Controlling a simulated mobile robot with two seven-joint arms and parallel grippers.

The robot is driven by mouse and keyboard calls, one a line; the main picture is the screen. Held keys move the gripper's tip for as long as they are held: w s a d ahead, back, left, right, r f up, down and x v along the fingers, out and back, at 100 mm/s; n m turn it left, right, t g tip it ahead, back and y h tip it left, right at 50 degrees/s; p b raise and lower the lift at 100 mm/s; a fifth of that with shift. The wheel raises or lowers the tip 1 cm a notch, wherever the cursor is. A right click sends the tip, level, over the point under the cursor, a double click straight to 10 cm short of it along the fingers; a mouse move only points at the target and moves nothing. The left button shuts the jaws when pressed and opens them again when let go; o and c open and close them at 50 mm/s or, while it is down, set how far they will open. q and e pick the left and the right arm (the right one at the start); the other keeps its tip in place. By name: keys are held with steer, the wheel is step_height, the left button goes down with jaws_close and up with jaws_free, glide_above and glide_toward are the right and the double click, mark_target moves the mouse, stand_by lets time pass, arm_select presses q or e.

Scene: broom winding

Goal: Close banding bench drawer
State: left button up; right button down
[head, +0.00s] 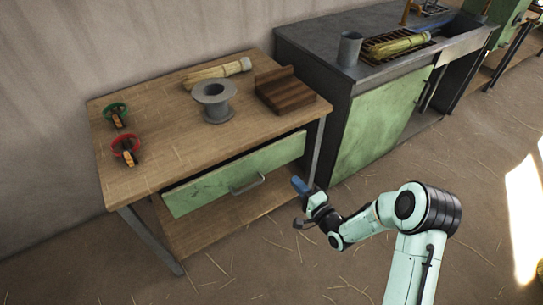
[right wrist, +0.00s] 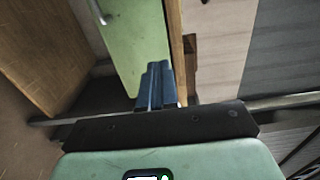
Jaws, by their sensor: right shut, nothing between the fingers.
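The wooden banding bench (head: 150,165) stands at the left of the head view. Its green drawer (head: 220,183) sits under the top, slightly pulled out, with a dark gap along its upper edge. A grey bar handle (head: 247,184) is on the drawer front. My right gripper (head: 300,186), with blue fingers, is shut and empty near the drawer's right end. In the right wrist view, the blue fingertips (right wrist: 156,72) overlap the lower part of the green drawer front (right wrist: 128,35), and the handle (right wrist: 97,12) shows at upper left. I cannot tell whether they touch the drawer. My left gripper is out of view.
On the bench top are a grey spool (head: 213,100), a broom head (head: 217,73), a dark wooden block (head: 285,90), and green (head: 116,112) and red (head: 126,147) ring items. A green-fronted metal cabinet (head: 380,118) stands to the right. The straw-strewn floor in front is open.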

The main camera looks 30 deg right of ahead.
steer(key=b, duration=0.2)
glide_toward(269, 151)
steer(key=w, duration=0.4)
steer(key=w+b, duration=0.1)
steer(key=shift+w+a, duration=0.25)
steer(key=shift+a, duration=0.1)
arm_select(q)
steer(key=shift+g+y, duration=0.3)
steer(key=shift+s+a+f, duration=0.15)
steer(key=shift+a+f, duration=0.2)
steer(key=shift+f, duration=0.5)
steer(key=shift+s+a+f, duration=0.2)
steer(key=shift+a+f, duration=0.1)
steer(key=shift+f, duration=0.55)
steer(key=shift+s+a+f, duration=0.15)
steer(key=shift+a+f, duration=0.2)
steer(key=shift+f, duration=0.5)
arm_select(e)
steer(key=shift+w, duration=0.7)
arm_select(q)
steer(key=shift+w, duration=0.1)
arm_select(e)
steer(key=shift+r, duration=0.1)
